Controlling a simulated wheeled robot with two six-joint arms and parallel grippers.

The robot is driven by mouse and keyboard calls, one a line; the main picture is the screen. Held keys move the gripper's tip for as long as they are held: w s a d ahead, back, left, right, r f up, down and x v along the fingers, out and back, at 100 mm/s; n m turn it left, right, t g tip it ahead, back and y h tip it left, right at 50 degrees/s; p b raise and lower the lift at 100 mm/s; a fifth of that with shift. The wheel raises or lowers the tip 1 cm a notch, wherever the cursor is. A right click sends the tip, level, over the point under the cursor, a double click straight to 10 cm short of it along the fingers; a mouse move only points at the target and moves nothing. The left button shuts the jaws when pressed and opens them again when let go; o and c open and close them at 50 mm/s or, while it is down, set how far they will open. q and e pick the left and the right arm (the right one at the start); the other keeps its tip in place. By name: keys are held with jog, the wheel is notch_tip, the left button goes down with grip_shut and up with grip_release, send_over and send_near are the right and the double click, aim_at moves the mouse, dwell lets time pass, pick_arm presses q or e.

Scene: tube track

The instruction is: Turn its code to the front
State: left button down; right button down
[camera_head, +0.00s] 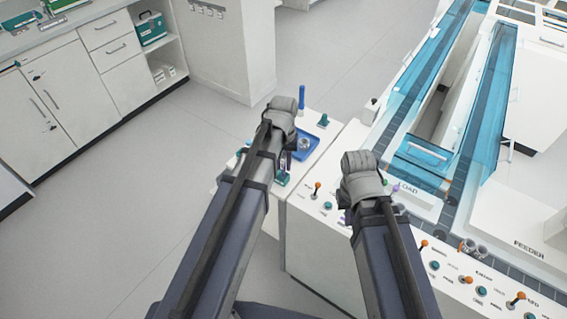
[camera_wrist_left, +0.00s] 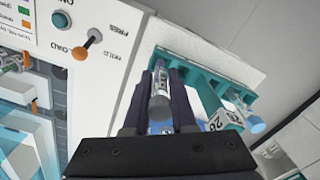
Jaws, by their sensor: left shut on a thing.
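My left gripper (camera_wrist_left: 164,105) is shut on a slim tube (camera_wrist_left: 159,92) in the left wrist view. The tube lies between the two dark fingers and carries a pale label with small dark marks. I cannot tell whether those marks are the code. In the head view, my left gripper (camera_head: 289,160) hangs below its grey wrist, over the small table's edge by the blue tray; the tube is not clear there. My right arm reaches over the white control panel, and its gripper is hidden under the wrist.
A teal rack (camera_wrist_left: 200,72) with a numbered tag stands behind the tube. The blue tray (camera_head: 308,147) and a blue upright marker-like object (camera_head: 301,97) are close by. The control panel (camera_head: 322,228) has orange-tipped levers. Blue-covered tracks (camera_head: 440,60) run beyond.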

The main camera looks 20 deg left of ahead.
pick_arm(q)
jog(key=shift+f+b, duration=0.95)
jog(key=shift+f, duration=0.1)
jog(key=n, duration=0.3)
jog(key=shift+f, duration=0.15)
dwell(0.3)
jog(key=c, duration=0.7)
grip_release()
jog(key=shift+o, duration=0.2)
